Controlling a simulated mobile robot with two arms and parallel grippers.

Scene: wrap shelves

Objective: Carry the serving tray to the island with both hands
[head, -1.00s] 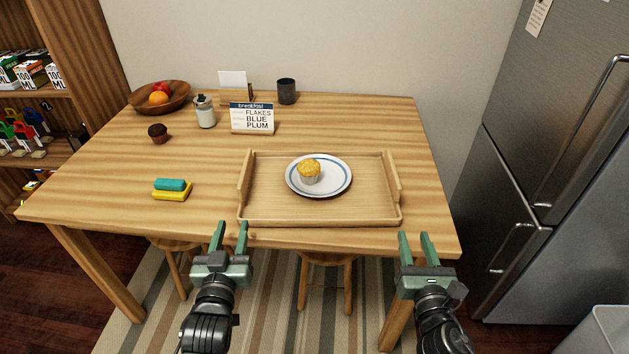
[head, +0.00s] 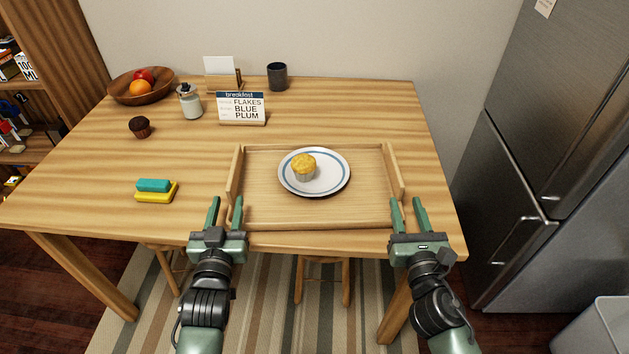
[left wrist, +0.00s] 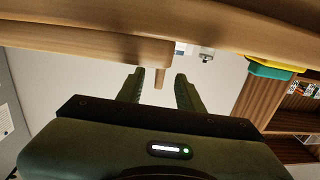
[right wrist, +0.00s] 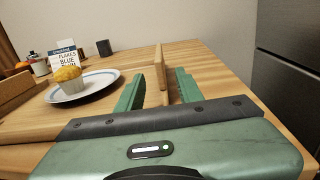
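The wooden serving tray (head: 350,213) lies on the table with raised walls at its left and right ends. A white plate with a blue ring (head: 332,184) sits on it, bearing a yellow muffin (head: 304,166). My left gripper (head: 226,202) is open at the tray's near left corner. In the left wrist view, the end of the left wall (left wrist: 160,78) shows between its fingers. My right gripper (head: 408,202) is open at the near right corner. In the right wrist view, the right wall (right wrist: 160,68) stands between its fingers. Neither gripper is closed on the tray.
A yellow and teal sponge pair (head: 155,190) lies left of the tray. A menu sign (head: 241,108), jar (head: 190,102), dark muffin (head: 140,127), fruit bowl (head: 141,87) and dark cup (head: 277,77) stand farther back. A fridge (head: 540,170) stands right of the table.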

